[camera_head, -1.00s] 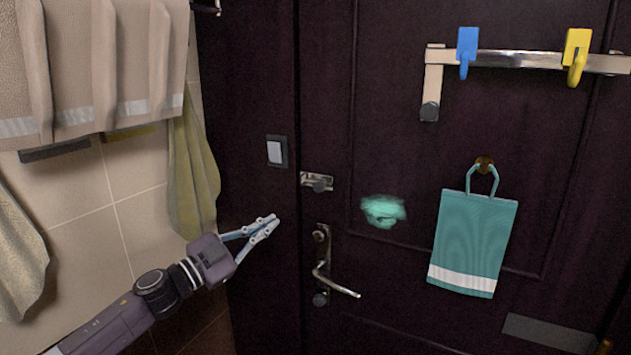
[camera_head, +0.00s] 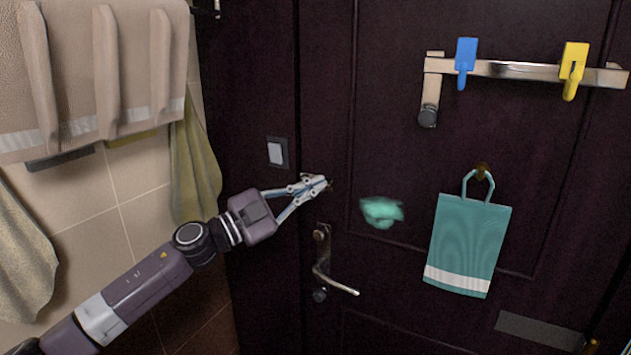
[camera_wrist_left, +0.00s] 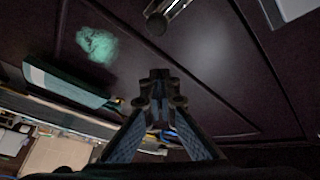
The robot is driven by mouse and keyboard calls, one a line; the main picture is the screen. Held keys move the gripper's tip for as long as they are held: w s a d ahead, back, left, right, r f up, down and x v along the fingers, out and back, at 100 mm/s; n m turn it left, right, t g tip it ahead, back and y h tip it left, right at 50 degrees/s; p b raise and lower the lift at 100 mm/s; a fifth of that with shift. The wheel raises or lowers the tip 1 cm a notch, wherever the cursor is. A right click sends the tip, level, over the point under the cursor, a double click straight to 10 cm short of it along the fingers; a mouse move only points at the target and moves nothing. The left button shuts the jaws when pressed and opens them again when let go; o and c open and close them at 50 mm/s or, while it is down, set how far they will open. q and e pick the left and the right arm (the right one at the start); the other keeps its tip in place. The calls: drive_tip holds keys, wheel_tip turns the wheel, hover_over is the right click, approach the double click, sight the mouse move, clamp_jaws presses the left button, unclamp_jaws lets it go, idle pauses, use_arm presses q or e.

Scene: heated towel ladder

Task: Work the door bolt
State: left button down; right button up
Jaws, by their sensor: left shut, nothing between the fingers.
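The bolt is a small metal barrel with a dark round knob (camera_wrist_left: 157,23), at the top of the left wrist view on the dark door (camera_head: 400,130). In the head view my left gripper covers nearly all of it. My left gripper (camera_head: 322,182) reaches in from the left, its fingertips shut and empty at the bolt's height. In the left wrist view its closed fingertips (camera_wrist_left: 160,76) show below the knob, with a gap in the picture. I cannot tell whether they touch the bolt. My right gripper is not in view.
Below the bolt are a lock and lever handle (camera_head: 335,283). A light switch (camera_head: 276,152) is to the left. Towels (camera_head: 85,70) hang at left.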

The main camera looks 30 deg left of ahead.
use_arm(q)
drive_tip(key=w+f, duration=0.1)
drive_tip(key=w+a+f+p, duration=0.1)
drive_tip(key=w, duration=0.1)
drive_tip(key=shift+w+a, duration=0.15)
drive_tip(key=shift+w, duration=0.05)
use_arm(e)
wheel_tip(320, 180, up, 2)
use_arm(q)
drive_tip(key=a, duration=0.3)
drive_tip(key=shift+a, duration=0.1)
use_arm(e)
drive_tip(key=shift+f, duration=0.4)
use_arm(q)
drive_tip(key=shift+r, duration=0.1)
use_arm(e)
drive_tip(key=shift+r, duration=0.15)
